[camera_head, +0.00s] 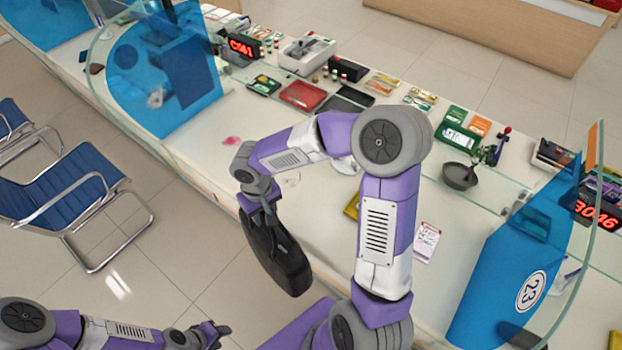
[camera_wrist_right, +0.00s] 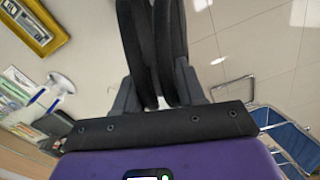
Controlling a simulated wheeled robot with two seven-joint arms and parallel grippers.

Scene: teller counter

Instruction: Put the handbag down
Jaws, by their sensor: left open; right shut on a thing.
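The black handbag (camera_head: 280,258) hangs tilted below my right gripper (camera_head: 260,196) in the head view, overlapping the counter's front edge. I cannot tell how far it is from the counter. In the right wrist view, my right gripper (camera_wrist_right: 157,92) is shut on the handbag (camera_wrist_right: 154,35), whose dark body or straps run up from between the fingers; the rest of it is cut off. My left gripper (camera_head: 221,331) is open and empty, low at the bottom left of the head view, over the floor and apart from the bag.
The white counter (camera_head: 215,150) has a bare stretch left of my right arm. A pink spot (camera_head: 231,141), trays and a grey bowl (camera_head: 460,176) lie farther off. Glass screens with blue panels (camera_head: 165,70) stand at both sides. Blue chairs (camera_head: 62,185) stand at the left.

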